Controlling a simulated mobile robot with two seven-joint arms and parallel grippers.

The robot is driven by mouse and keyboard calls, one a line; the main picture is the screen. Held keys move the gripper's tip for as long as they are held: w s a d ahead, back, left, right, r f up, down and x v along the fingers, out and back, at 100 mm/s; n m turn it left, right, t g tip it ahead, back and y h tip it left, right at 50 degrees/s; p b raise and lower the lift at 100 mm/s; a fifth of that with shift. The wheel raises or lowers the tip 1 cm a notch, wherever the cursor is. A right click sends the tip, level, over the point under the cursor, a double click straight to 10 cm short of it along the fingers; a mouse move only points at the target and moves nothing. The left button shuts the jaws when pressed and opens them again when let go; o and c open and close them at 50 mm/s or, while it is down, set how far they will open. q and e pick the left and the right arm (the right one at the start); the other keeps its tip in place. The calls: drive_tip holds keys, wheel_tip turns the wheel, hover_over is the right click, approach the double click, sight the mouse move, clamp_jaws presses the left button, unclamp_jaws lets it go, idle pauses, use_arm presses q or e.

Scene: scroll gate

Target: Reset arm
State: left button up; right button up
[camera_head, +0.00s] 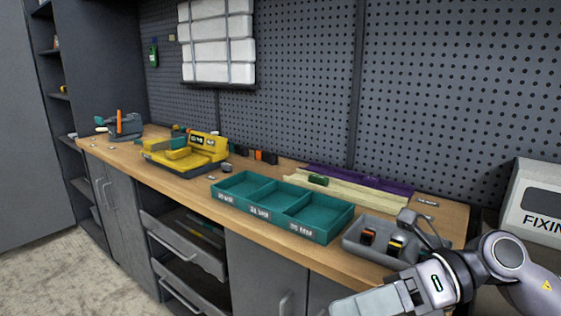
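My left arm is not in view.
The wooden workbench (180,203) runs along a pegboard wall. On it stand a teal three-compartment tray (283,232), a grey bin (352,241) with small orange and yellow items, a yellow tool case (172,167) and a vise (127,127). A drawer (183,247) stands open below.

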drive_tip(key=w+d+f+m+t+h+p, duration=0.1)
drive_tip(key=w+d+f+m+t+p, duration=0.15)
drive_tip(key=m+t, duration=1)
drive_tip(key=w+d+f+m+t+h+p, duration=0.3)
drive_tip(key=m+t, duration=0.4)
drive_tip(key=m, duration=1)
drive_tip(key=s+d+f+m+g+h, duration=0.2)
drive_tip(key=s+f+m+h, duration=0.1)
drive_tip(key=f, duration=0.5)
drive_tip(key=s+d+f+m+g+h, duration=0.2)
drive_tip(key=s+f+m+g, duration=0.1)
drive_tip(key=s+f+m, duration=0.3)
drive_tip(key=s+d+f+m+g+h+p, duration=0.1)
drive_tip(key=s+d+f+m+g+h, duration=0.1)
drive_tip(key=f, duration=0.8)
drive_tip(key=s+m+h, duration=0.1)
drive_tip(key=s+m, duration=0.1)
drive_tip(key=s, duration=0.1)
drive_tip(key=shift+s+h, duration=0.2)
drive_tip(key=shift+h, duration=0.1)
